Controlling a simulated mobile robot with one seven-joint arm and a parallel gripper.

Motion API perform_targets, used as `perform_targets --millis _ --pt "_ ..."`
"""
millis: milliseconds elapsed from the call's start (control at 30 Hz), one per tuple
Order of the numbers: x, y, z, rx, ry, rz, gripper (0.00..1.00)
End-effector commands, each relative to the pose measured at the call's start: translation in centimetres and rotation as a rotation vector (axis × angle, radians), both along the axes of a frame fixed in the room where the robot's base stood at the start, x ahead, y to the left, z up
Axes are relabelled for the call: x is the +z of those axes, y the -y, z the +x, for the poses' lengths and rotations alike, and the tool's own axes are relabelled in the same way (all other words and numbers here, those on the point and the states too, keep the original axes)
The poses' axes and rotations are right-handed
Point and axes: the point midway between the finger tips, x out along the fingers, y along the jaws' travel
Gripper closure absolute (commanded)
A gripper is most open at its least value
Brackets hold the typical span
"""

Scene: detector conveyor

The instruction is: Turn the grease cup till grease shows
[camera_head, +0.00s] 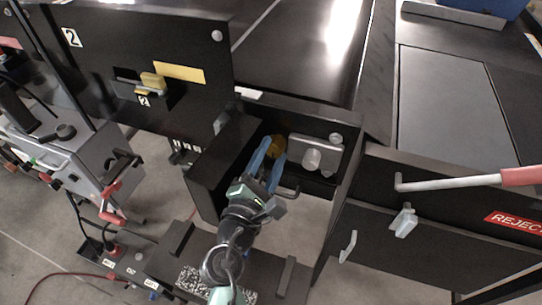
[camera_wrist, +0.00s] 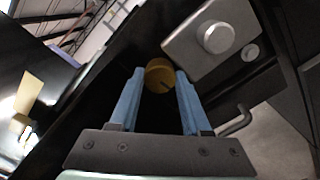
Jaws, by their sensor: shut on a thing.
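The grease cup is a round brass-coloured cap (camera_wrist: 159,76) with a dark line on its face. It sits inside a black recessed box, and in the head view it shows as a small brass spot (camera_head: 277,146) past the fingertips. My gripper (camera_wrist: 160,84) has its two blue fingers on either side of the cup, shut on it. In the head view my gripper (camera_head: 267,155) reaches into the box from below. No grease can be made out in either view.
A grey metal plate with a round knob (camera_head: 312,159) is right beside the cup, also in the wrist view (camera_wrist: 217,38). A bent dark rod (camera_wrist: 235,122) is near the right finger. The box's side wall (camera_head: 215,165) stands close on the left. A red-ended lever (camera_head: 450,182) is farther right.

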Motion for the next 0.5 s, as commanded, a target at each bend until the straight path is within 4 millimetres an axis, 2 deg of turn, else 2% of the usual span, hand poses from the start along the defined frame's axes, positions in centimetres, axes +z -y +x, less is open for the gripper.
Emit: perform_targets --millis 367,400,500 --pt "-0.08 -0.02 -0.02 0.0 0.0 0.005 1.0" --pt "-0.08 -0.02 -0.02 0.0 0.0 0.005 0.49" --pt "-0.06 -0.02 -0.02 0.0 0.0 0.004 0.31"
